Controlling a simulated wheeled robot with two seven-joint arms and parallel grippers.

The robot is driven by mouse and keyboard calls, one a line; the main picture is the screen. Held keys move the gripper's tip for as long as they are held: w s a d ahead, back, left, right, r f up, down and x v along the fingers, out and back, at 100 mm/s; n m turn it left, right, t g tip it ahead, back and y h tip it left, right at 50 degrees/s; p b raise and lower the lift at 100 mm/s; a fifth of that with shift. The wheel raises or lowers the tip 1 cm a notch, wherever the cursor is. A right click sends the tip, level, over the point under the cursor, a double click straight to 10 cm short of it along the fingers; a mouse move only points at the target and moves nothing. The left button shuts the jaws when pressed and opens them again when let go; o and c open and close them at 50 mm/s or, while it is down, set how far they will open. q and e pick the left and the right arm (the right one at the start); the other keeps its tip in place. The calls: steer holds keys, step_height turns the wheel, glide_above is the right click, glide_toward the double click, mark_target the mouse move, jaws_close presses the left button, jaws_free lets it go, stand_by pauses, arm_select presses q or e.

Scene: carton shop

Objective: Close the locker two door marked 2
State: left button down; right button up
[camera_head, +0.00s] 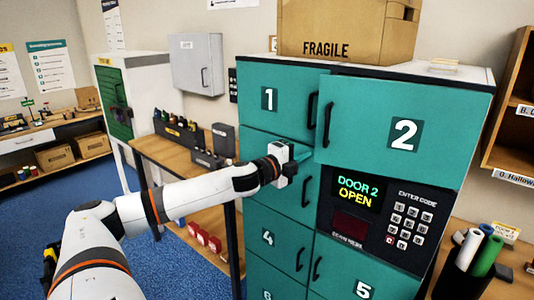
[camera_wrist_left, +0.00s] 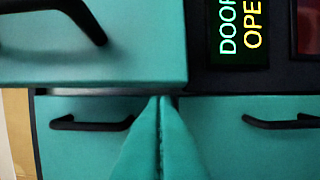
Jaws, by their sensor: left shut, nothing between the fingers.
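The teal locker door 2 (camera_head: 364,118) is at the upper right of the locker, with a white 2 on a dark plate and a black handle at its left edge. It stands slightly out from the front, ajar; its edge and handle also show in the left wrist view (camera_wrist_left: 100,65). The display (camera_head: 357,190) reads DOOR 2 OPEN. My left gripper (camera_head: 307,154) is shut and empty, with teal fingertips just below and left of door 2's lower left corner. In the wrist view the fingertips (camera_wrist_left: 161,105) lie below the door's edge. Whether they touch anything is unclear. My right gripper is out of view.
Door 1 (camera_head: 283,95) and the door below it (camera_head: 300,190) look shut, with black handles. A keypad (camera_head: 408,222) is under door 2. A FRAGILE carton (camera_head: 345,30) stands on top. Rolled tubes (camera_head: 486,255) stand at the lower right, a wooden bench (camera_head: 160,150) at the left.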

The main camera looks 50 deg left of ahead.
arm_select(q)
steer(key=s+a+r+n+t+y+b, duration=0.1)
steer(key=s+a+n+y+b, duration=0.1)
steer(key=a, duration=0.3)
steer(key=s+a+r+n+y+b, duration=0.1)
steer(key=s+a+r, duration=0.15)
steer(key=a, duration=0.25)
steer(key=s+d+m+g+h+b, duration=0.2)
steer(key=s+d+m+h+b, duration=0.5)
steer(key=s+d, duration=0.45)
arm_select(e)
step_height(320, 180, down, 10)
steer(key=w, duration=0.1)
arm_select(q)
steer(key=a+p+x, duration=0.1)
steer(key=p+x, duration=0.7)
steer(key=x, duration=0.6)
steer(key=shift+w+r+n+h, duration=0.25)
steer(key=shift+w+n+h, duration=0.1)
steer(key=shift+n+h, duration=0.05)
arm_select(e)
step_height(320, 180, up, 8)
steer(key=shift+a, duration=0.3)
